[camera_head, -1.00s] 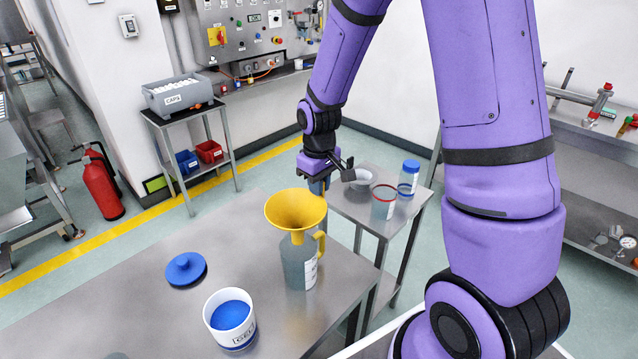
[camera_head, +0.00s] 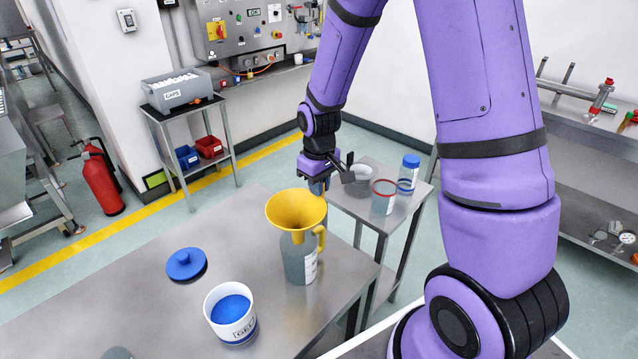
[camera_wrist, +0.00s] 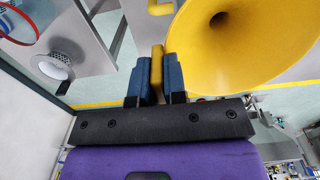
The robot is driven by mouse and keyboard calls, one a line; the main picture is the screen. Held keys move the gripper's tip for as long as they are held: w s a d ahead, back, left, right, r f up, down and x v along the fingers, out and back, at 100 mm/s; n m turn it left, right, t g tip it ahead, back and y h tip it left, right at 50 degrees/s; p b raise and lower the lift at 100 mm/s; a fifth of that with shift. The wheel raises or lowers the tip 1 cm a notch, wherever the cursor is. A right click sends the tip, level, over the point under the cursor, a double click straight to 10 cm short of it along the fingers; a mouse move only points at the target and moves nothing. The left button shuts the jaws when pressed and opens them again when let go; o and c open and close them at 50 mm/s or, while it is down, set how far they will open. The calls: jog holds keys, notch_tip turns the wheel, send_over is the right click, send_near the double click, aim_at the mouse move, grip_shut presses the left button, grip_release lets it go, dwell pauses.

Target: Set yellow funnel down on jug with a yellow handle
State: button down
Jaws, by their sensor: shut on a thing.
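The yellow funnel (camera_head: 297,208) is over the mouth of the grey jug (camera_head: 298,262) with a yellow handle (camera_head: 320,238), near the right edge of the steel table. The funnel's cone faces up and looks level. My gripper (camera_head: 318,186) is at the funnel's far right side. In the wrist view my gripper (camera_wrist: 158,78) has its blue fingers shut on the funnel's yellow tab, and the funnel (camera_wrist: 225,45) fills the upper right.
A white tub with blue contents (camera_head: 231,314) and a blue lid (camera_head: 186,264) stand left of the jug on the table (camera_head: 130,310). A small side table (camera_head: 350,203) behind holds a red-rimmed beaker (camera_head: 384,197), a blue-capped jar (camera_head: 408,174) and a white bowl (camera_head: 362,174).

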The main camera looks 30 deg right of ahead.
jog(key=shift+f, duration=1.05)
dwell(0.4)
jog(key=shift+f, duration=2.5)
dwell(2.0)
jog(key=c, duration=1.1)
grip_release()
jog(key=shift+r, duration=0.1)
jog(key=shift+r, duration=3.45)
